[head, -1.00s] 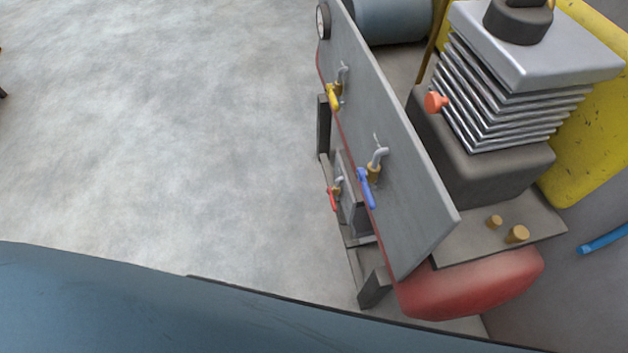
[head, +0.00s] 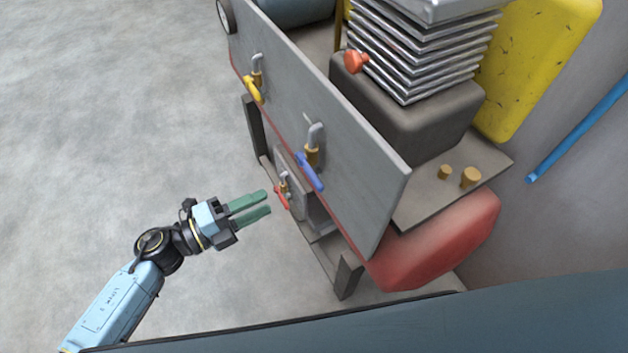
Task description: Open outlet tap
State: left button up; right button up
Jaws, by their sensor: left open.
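Three taps with coloured levers show on the machine's left side. A yellow-levered tap (head: 252,90) and a blue-levered tap (head: 310,172) sit on the grey panel (head: 350,150). A red-levered tap (head: 282,196) sits lower, on a small grey block below the panel. I cannot tell from the picture which one is the outlet tap. My left gripper (head: 268,203) is open and empty. Its green fingers point right toward the red lever, with a small gap seen between them and it. My right gripper is not in view.
A red tank (head: 435,243) lies under the machine. A finned grey block (head: 425,50) with an orange knob (head: 356,61) stands behind the panel. A yellow panel (head: 540,65) and a blue pipe (head: 575,130) are at right. The floor (head: 110,120) at left is clear.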

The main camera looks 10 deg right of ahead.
aim_at(311, 181)
pick_arm(q)
jog(key=b+x, duration=0.1)
jog(key=x, duration=1.2)
jog(key=shift+d, duration=0.1)
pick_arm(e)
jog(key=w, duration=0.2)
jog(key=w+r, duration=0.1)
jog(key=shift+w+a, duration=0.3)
pick_arm(q)
jog(key=shift+c, duration=0.3)
grip_shut()
